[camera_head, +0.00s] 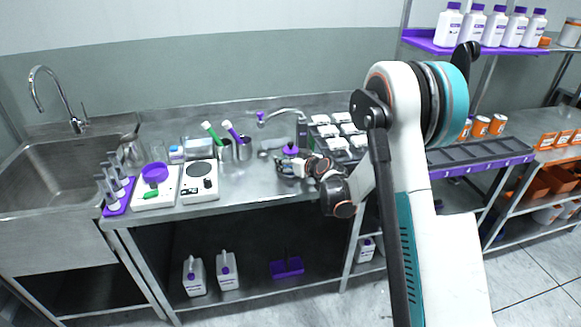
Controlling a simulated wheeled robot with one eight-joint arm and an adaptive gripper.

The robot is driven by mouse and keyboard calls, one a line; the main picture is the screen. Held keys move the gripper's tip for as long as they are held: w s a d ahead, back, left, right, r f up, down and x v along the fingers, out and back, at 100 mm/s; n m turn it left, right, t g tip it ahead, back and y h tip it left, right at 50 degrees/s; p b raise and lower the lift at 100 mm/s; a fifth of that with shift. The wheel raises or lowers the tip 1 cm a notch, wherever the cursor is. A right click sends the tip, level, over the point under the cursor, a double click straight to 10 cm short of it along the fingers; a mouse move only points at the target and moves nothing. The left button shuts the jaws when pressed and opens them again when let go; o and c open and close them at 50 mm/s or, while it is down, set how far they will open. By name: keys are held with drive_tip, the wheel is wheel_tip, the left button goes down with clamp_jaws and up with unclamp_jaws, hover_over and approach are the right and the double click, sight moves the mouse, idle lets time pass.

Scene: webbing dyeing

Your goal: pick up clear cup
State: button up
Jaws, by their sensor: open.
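A small clear cup-like vessel (158,150) seems to stand on the steel counter (245,183), behind the purple bowl; it is small and faint here. My gripper (280,166) is at the counter's right part, low over the surface and pointing left. It is open, and I see nothing held in it. It is well to the right of the clear vessel, with scales and metal beakers lying between. Fine detail of the fingertips is too small to make out.
A scale with a purple bowl (155,173), a white scale (199,184) and metal beakers with green and purple handles (242,149) crowd the counter. A sink (75,165) is at left. The counter's front strip is partly clear.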

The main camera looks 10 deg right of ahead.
drive_tip(key=shift+r, duration=0.1)
drive_tip(key=c, duration=1.3)
